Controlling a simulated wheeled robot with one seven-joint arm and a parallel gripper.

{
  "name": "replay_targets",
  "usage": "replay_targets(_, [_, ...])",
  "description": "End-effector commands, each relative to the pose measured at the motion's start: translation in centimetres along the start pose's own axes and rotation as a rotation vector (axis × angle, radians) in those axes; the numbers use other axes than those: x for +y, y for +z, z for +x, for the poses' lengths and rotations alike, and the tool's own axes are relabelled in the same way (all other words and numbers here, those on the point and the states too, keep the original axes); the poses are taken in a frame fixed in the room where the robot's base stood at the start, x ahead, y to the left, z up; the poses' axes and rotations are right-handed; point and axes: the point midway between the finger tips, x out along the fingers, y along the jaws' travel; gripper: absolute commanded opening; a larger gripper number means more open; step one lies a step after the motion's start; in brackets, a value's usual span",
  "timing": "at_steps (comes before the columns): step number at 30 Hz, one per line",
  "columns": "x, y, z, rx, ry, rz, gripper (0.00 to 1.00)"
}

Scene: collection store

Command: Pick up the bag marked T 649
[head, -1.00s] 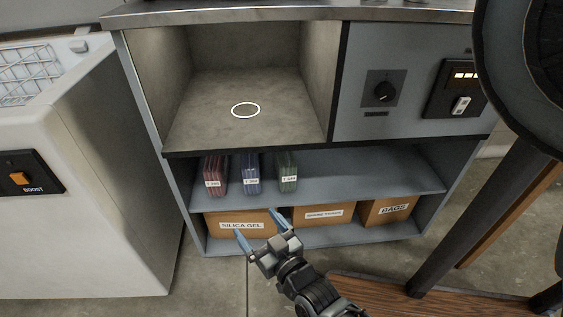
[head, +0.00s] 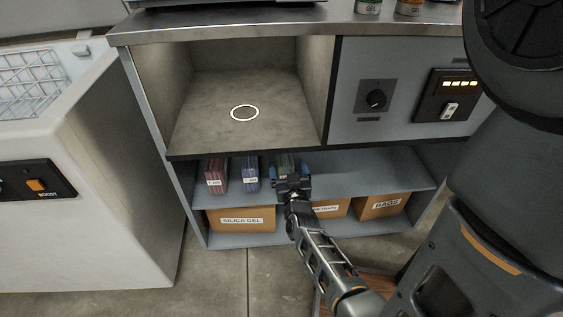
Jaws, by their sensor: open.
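Three bags stand in a row on the middle shelf: a red bag (head: 215,173), a blue bag (head: 250,172) and a green bag (head: 285,160). Each bears a small white label, too small to read surely; the green one's label, hidden now, looked like T 649 earlier. My gripper (head: 291,172) is open in front of the green bag and covers its lower part. Its blue fingers show to the left and right of that bag. Whether they touch it or reach around it, I cannot tell.
Below, on the bottom shelf, are cardboard boxes marked SILICA GEL (head: 240,218) and BAGS (head: 382,204), with another between them, partly hidden. Above is an empty compartment (head: 205,125) with a white ring on its floor. The shelf right of the green bag is clear.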

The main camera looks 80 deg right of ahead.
Motion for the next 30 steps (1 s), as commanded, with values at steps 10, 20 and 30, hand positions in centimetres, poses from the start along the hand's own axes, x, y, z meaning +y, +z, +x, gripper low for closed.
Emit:
replay_targets(10, [-0.2,-0.2,4.4,0.002,0.0,0.0,0.92])
replay_targets(20, [-0.3,-0.3,5.6,0.0,-0.002,0.001,0.92])
replay_targets(30, [-0.3,-0.3,5.6,0.001,-0.002,0.001,0.65])
